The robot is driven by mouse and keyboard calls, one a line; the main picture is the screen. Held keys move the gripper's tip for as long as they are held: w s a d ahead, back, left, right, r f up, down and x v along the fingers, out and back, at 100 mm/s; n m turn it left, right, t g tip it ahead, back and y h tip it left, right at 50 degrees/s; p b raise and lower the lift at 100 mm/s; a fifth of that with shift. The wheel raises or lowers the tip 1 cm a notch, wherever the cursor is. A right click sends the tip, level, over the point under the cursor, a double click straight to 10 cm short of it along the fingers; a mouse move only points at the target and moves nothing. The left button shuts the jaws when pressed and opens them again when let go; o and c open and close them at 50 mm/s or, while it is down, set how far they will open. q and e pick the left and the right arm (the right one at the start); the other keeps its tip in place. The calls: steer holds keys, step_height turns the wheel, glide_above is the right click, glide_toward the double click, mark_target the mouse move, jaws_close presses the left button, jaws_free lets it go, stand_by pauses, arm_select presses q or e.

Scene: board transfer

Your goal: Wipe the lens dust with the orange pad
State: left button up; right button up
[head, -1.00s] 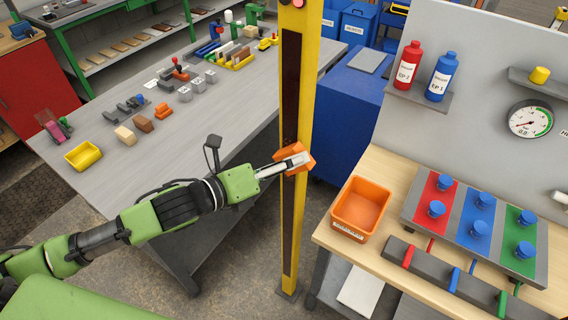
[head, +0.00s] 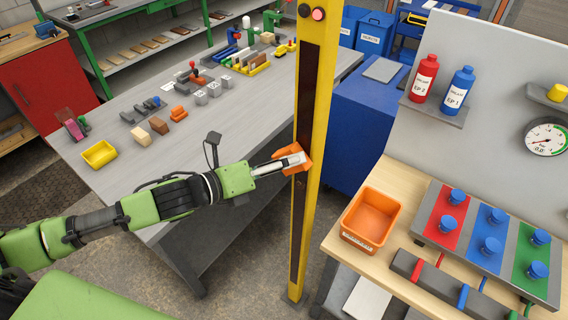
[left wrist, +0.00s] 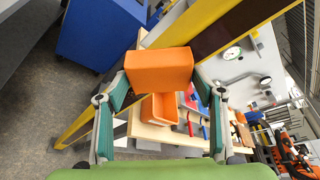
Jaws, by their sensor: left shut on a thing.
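A yellow post (head: 322,75) stands upright in the middle of the head view, with a long dark brownish lens strip (head: 308,90) down its face. My left gripper (head: 300,160) is shut on the orange pad (left wrist: 160,72), at about mid-height of the post. In the head view the pad covers part of the strip; whether it touches the lens cannot be told. In the left wrist view the pad sits between both fingers, with the post (left wrist: 205,30) slanting behind it. Dust cannot be made out clearly on the strip. My right gripper is not in view.
A grey workbench (head: 225,120) with small parts and a yellow bin (head: 99,153) lies left of the post. A blue cabinet (head: 352,130) stands behind it. Right is a wooden bench (head: 400,185) with an orange bin (head: 371,217) and a coloured knob panel (head: 490,240).

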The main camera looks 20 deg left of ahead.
arm_select(q)
steer(key=s, duration=0.2)
steer(key=s+a+b, duration=0.1)
steer(key=s+a, duration=0.1)
steer(key=s, duration=0.1)
steer(key=shift+s+b, duration=0.3)
steer(key=s, duration=0.1)
steer(key=s+a+p, duration=0.1)
steer(key=s, duration=0.1)
stand_by(0.5)
steer(key=shift+w, duration=0.15)
steer(key=shift+f, duration=0.1)
